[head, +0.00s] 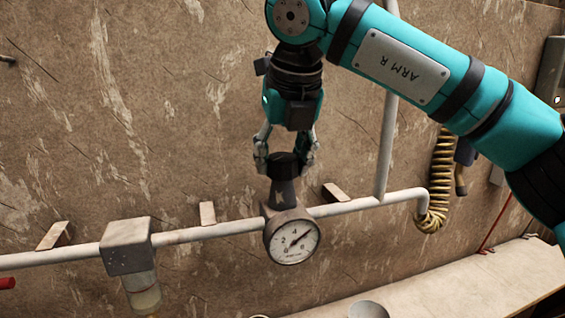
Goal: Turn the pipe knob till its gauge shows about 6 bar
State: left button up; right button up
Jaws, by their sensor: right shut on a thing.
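The dark pipe knob (284,168) stands on top of the regulator body on the pipe. My right gripper (285,158) comes down from above with its fingers on either side of the knob, shut on it. The round white gauge (293,241) hangs below the knob on the front of the pipe. Its needle points up and to the right, past the 4 at the top. The small figures on its right side are hard to read, so I cannot tell the exact value. My left gripper is not in view.
The grey pipe (210,230) runs along the wall, with a filter unit (127,245) left of the gauge and a vertical branch to the right. A coiled yellow hose (440,180) hangs at the right. A pale bench (460,282) lies below, with a round container (368,309).

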dwell(0.3)
jog(key=o, duration=1.2)
jog(key=shift+r, duration=0.15)
jog(key=v, duration=1.1)
jog(key=shift+s+r, duration=0.3)
jog(key=shift+r, duration=0.05)
